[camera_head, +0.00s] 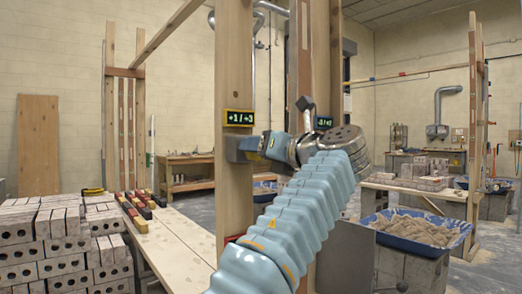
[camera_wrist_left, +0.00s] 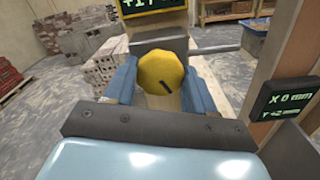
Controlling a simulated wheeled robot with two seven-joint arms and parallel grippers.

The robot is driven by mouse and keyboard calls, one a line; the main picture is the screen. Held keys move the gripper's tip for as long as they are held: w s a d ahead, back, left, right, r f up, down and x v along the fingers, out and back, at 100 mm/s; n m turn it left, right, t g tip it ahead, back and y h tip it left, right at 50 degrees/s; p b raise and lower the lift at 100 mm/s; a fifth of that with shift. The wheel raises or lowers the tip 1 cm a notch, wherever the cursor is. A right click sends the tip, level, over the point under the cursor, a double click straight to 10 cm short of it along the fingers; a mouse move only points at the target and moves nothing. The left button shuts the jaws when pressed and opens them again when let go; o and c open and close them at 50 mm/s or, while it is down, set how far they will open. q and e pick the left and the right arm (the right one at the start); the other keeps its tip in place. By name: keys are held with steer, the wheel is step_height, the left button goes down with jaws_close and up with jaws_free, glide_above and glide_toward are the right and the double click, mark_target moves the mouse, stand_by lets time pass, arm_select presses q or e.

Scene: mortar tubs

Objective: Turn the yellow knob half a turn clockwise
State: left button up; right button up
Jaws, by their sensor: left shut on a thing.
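The yellow knob (camera_wrist_left: 160,70) is in the middle of the left wrist view, with a short dark mark slanting toward its lower right. It sits in front of a grey housing (camera_wrist_left: 178,44). My left gripper (camera_wrist_left: 160,80) has its two blue fingers on either side of the knob and is shut on it. In the head view my left gripper (camera_head: 263,147) reaches a grey box on the wooden post (camera_head: 235,60), just below a display reading +1/+3 (camera_head: 239,118). I cannot make out the knob clearly there. My right gripper is in neither view.
A second display (camera_wrist_left: 284,104) reading X 0 mm stands at the right of the wrist view. Grey bricks (camera_head: 60,240) are stacked at left beside a plank table (camera_head: 185,240). A blue tub (camera_head: 420,243) of mortar stands at right.

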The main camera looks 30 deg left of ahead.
arm_select(q)
steer(key=m, duration=0.4)
steer(key=shift+f+m, duration=0.15)
steer(key=shift+m, duration=0.15)
stand_by(0.5)
steer(key=o, duration=1)
steer(key=shift+o, duration=0.2)
steer(key=v, duration=1.4)
